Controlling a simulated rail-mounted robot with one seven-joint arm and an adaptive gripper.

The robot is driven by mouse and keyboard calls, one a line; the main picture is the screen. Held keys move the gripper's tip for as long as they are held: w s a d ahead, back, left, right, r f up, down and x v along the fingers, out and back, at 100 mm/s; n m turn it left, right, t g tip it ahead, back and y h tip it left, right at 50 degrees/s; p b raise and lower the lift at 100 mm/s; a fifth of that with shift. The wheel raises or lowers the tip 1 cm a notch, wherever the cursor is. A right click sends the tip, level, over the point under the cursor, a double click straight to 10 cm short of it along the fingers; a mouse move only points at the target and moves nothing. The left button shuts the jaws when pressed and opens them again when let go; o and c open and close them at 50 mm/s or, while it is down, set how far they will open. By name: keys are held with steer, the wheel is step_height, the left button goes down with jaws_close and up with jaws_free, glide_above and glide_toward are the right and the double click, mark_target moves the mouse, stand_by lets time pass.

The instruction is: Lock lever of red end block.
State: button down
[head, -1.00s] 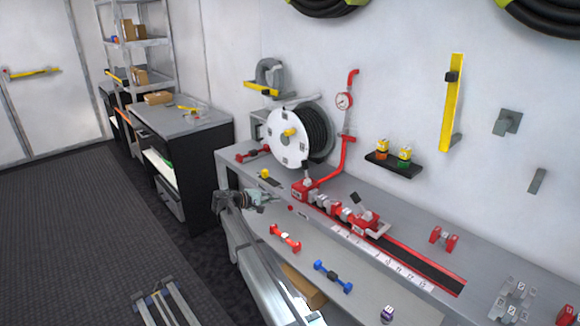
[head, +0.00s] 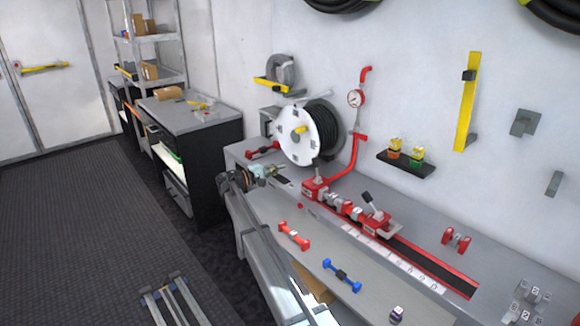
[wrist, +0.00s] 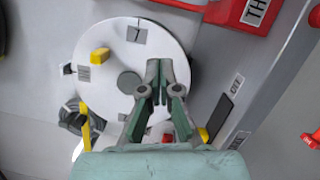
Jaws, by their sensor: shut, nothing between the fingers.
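A red end block (head: 380,222) sits on the rail on the bench, its dark-tipped lever (head: 367,197) standing up and leaning left. A second red block (head: 314,190) at the rail's left end also has an upright lever (head: 318,173). My gripper (head: 278,170) is over the bench's left part, in front of the hose reel and left of both blocks. It is shut and empty. In the wrist view its fingertips (wrist: 159,82) show over the white reel disc (wrist: 105,55). A red labelled part (wrist: 250,12) shows at the top edge there.
Small grey and red blocks (head: 343,208) sit on the rail between the end blocks. A red pipe with a gauge (head: 355,98) rises behind. A red dumbbell-shaped part (head: 294,236) and a blue one (head: 342,276) lie along the front.

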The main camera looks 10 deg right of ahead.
steer(key=d+r+p, duration=0.1)
steer(key=d+p, duration=0.3)
steer(key=d, duration=0.6)
steer(key=shift+d+r, duration=0.3)
steer(key=shift+d, duration=0.05)
